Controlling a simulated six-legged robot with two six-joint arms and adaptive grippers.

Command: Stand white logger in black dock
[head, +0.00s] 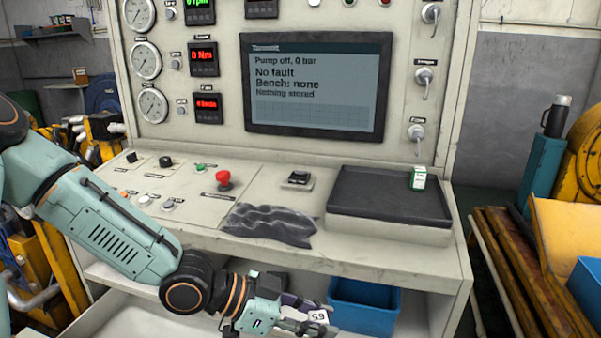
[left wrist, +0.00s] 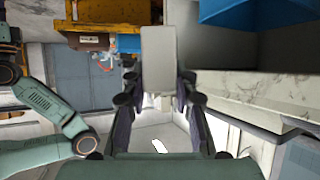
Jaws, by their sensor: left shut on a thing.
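My left gripper (head: 300,312) is low in front of the bench, below the worktop's front edge. It is shut on the white logger (head: 318,316), which shows a dark printed marking. The left wrist view shows the logger as a pale block (left wrist: 157,58) between the fingers of the left gripper (left wrist: 157,95). The black dock (head: 299,178) is a small dark block on the worktop, left of the black-topped tray. It stands apart from the gripper, above and behind it in the head view. My right gripper is not in view.
A crumpled dark cloth (head: 270,224) lies near the worktop's front edge. A black-topped tray (head: 388,232) carries a small green-and-white box (head: 418,178). A red knob (head: 223,179) stands left of the dock. A blue bin (head: 365,305) sits beneath the worktop.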

